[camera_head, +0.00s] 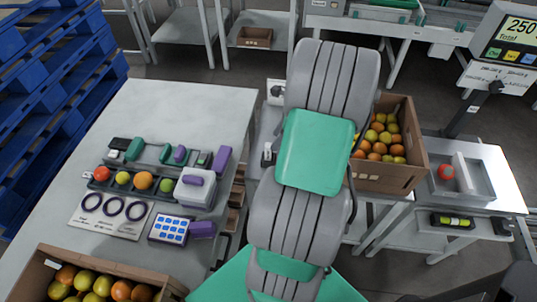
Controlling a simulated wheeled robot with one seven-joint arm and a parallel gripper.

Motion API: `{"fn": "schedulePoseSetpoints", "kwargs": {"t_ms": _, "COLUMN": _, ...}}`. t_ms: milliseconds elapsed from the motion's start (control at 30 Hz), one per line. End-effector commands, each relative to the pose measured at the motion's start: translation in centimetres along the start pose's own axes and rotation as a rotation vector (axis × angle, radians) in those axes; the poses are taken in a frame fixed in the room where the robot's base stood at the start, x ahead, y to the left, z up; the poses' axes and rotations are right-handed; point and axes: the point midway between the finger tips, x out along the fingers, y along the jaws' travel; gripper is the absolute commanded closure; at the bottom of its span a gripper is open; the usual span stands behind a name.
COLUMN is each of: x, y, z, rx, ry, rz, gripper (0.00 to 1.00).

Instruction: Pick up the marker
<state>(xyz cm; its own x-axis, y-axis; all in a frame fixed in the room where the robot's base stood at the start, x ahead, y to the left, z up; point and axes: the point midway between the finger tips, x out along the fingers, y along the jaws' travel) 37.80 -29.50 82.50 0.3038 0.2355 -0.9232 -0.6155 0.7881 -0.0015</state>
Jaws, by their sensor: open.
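I cannot pick out a marker for certain. Another purple item (202,229) lies by the blue keypad (170,229). On the right, a yellow item (453,221) sits in a dark holder below the table edge; it is too small to identify. My gripper is not in view. A large grey and green shape covers the middle.
Cardboard boxes of fruit sit at the front left (40,270) and right (395,180). A scale display (508,35) stands far right.

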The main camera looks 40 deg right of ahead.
Motion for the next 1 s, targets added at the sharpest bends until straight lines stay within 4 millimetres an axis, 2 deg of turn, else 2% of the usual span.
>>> {"fn": "schedulePoseSetpoints", "kwargs": {"t_ms": 400, "x": 6.6, "y": 0.3, "z": 0.2, "rx": 0.007, "ry": 0.000, "rz": 0.003, "gripper": 0.55}}
{"fn": "schedulePoseSetpoints", "kwargs": {"t_ms": 467, "x": 7.2, "y": 0.3, "z": 0.2, "rx": 0.007, "ry": 0.000, "rz": 0.001, "gripper": 0.55}}
{"fn": "schedulePoseSetpoints", "kwargs": {"t_ms": 700, "x": 7.4, "y": 0.3, "z": 0.1, "rx": 0.007, "ry": 0.001, "rz": -0.001, "gripper": 0.55}}
{"fn": "schedulePoseSetpoints", "kwargs": {"t_ms": 1000, "x": 7.4, "y": 0.3, "z": 0.2, "rx": 0.007, "ry": 0.001, "rz": -0.001, "gripper": 0.79}}
